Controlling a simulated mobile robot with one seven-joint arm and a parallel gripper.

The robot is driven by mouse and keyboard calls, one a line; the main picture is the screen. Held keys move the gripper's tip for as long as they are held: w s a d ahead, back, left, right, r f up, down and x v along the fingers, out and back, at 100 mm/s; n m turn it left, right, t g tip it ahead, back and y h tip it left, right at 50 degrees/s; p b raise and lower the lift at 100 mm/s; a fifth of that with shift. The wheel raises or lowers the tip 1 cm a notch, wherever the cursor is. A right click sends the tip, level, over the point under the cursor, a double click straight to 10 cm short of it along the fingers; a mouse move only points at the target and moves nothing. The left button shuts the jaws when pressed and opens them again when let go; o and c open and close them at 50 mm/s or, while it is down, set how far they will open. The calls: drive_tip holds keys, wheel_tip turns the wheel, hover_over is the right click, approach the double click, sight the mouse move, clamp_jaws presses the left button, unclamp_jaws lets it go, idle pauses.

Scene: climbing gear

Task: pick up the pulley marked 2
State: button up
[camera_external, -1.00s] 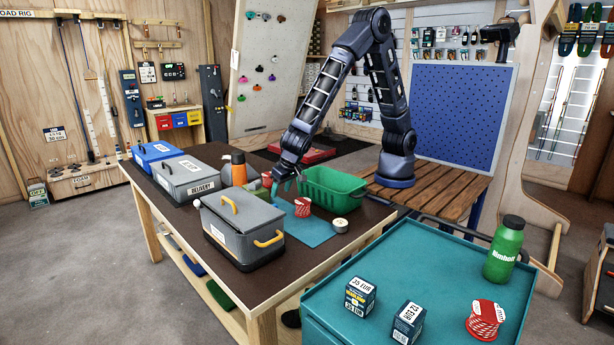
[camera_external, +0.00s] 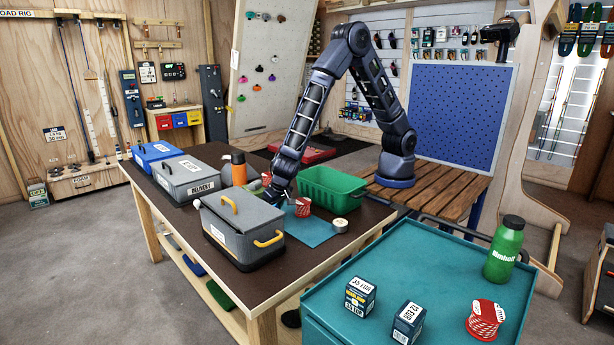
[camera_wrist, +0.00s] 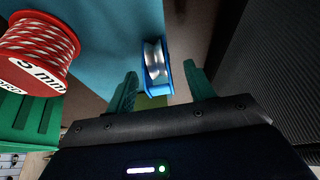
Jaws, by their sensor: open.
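A small blue pulley (camera_wrist: 167,72) with a silver wheel shows in the wrist view, by the edge of the blue mat (camera_wrist: 110,35). I cannot read any number on it. My gripper (camera_wrist: 160,77) is open, with one teal finger on each side of the pulley; whether either touches it I cannot tell. In the external view my gripper (camera_external: 281,197) is low over the dark table, between the grey lidded box and the green bin. The pulley is hidden there.
The grey box (camera_external: 240,228) stands close on the left, the green bin (camera_external: 332,187) behind on the right. An orange bottle (camera_external: 238,168) stands at the back.

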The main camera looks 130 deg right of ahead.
drive_tip(key=shift+x, duration=0.8)
drive_tip(key=c, duration=1.1)
